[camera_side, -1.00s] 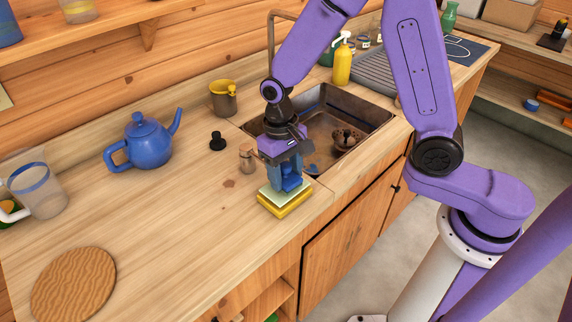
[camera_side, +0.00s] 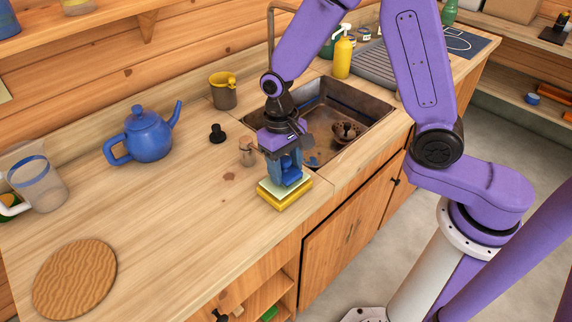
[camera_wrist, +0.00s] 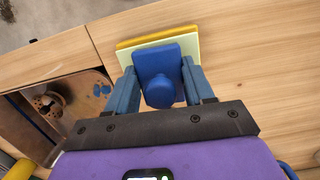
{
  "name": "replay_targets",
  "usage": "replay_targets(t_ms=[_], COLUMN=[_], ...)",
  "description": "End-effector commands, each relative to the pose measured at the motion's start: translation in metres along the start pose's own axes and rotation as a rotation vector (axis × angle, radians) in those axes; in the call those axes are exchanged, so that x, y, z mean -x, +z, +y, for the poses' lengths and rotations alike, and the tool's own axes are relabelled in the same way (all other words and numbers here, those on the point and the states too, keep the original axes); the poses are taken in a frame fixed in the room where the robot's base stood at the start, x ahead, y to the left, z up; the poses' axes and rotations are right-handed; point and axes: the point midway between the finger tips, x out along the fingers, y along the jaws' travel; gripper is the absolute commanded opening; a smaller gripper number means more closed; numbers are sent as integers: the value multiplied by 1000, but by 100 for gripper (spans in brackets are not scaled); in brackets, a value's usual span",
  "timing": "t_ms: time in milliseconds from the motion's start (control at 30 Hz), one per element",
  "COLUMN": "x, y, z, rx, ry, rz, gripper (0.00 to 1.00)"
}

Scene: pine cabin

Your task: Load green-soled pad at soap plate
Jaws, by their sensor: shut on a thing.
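My gripper (camera_side: 287,177) points down over the front edge of the counter, left of the sink. It is shut on a blue pad (camera_wrist: 158,62), whose square back and round knob show between the fingers in the wrist view. The pad's sole faces down and is hidden, so I cannot see its colour. Right under the pad is the soap plate (camera_side: 285,202), a square yellow slab with a pale green top. The pad looks on or just above that top; I cannot tell whether they touch. The plate's pale top shows around the pad in both views.
A small beige-grey jar (camera_side: 248,153) and a black knobbed stopper (camera_side: 217,133) stand behind my gripper. The sink (camera_side: 362,105) lies to the right. A blue teapot (camera_side: 148,138), a mug (camera_side: 222,95) and a wavy brown board (camera_side: 75,280) are farther off.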

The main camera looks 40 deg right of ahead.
Motion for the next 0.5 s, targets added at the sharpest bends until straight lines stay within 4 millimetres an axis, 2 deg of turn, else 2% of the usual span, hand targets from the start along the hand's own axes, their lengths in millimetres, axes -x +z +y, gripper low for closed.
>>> replay_targets(t_ms=[500], x=[-6], y=[0], z=[0], rx=[0], ry=[0], rz=[-2], gripper=[28])
